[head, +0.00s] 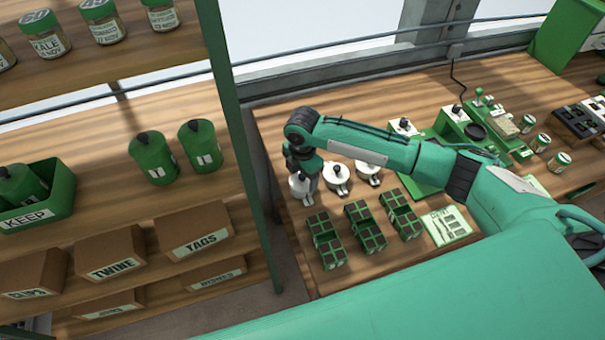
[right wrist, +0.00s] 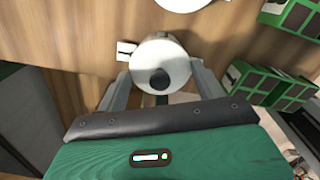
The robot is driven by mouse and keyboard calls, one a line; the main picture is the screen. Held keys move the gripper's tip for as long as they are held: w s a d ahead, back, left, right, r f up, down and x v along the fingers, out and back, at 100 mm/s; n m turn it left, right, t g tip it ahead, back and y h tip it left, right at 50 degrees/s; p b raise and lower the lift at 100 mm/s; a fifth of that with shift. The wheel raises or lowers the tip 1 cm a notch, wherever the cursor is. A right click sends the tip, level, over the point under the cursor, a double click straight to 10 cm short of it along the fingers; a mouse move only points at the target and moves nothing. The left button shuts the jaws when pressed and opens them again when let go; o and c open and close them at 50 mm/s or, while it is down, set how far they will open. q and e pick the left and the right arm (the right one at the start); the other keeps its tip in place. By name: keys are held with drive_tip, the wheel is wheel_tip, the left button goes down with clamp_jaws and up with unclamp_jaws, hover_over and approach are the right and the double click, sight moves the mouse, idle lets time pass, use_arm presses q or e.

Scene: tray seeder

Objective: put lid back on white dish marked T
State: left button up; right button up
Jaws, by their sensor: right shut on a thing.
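Three small white dishes stand in a row on the bench in the head view: a left one (head: 306,199), a middle one (head: 337,182) and a right one (head: 367,172). Their letters are too small to read. My right gripper (head: 303,178) points down at the left dish. In the right wrist view my right gripper (right wrist: 160,70) is shut with its fingers on both sides of a round white lid (right wrist: 150,54) with a dark knob. A white tag (right wrist: 127,50) shows beside it. I cannot tell whether the lid touches the dish below. My left gripper is not in view.
Green seedling trays (head: 325,241) stand just in front of the dishes. A green seeder (head: 455,128) and several small jars are on the right. A shelf (head: 190,85) with a green post (head: 236,130) is close on the left.

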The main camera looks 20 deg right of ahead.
drive_tip(key=shift+r+p, duration=0.1)
drive_tip(key=shift+p, duration=0.65)
idle(0.7)
drive_tip(key=shift+f+p, duration=0.25)
drive_tip(key=shift+p, duration=0.4)
idle(1.2)
drive_tip(key=o, duration=1.1)
drive_tip(key=shift+o, duration=0.2)
drive_tip(key=shift+r, duration=0.1)
drive_tip(key=shift+r+p, duration=3.45)
drive_tip(key=shift+p, duration=0.05)
